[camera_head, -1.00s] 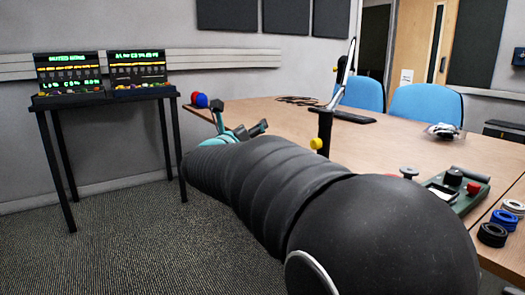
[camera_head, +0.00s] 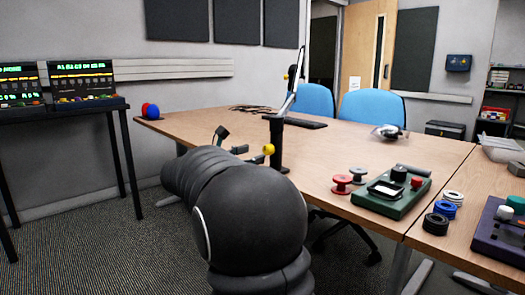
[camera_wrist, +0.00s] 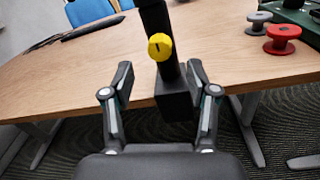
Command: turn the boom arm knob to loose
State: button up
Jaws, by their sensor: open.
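The yellow boom arm knob (camera_head: 268,149) sits low on the black boom arm post (camera_head: 276,140), which is clamped to the table's near edge. In the wrist view the knob (camera_wrist: 160,46) faces me, with a short dark, roughly upright mark on its face. My gripper (camera_wrist: 160,68) is open and empty. Its two fingers stand apart, one on each side of the knob in the picture, with the tips a little below it and not visibly touching it. In the head view my gripper (camera_head: 230,143) is left of the knob, partly hidden by my arm.
The wooden table (camera_head: 330,150) spans the view. Red and grey spools (camera_head: 342,184) and a green device (camera_head: 392,195) lie to the right of the post. Coloured rings (camera_head: 436,224) and a purple box (camera_head: 500,233) are farther right. Blue chairs (camera_head: 372,106) stand behind.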

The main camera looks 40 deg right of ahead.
aim_at(266, 150)
jog(key=shift+w+d, duration=0.2)
jog(key=shift+d, duration=1.15)
jog(key=shift+w+d, duration=0.15)
jog(key=shift+d, duration=1.2)
jog(key=shift+c, duration=0.2)
grip_shut()
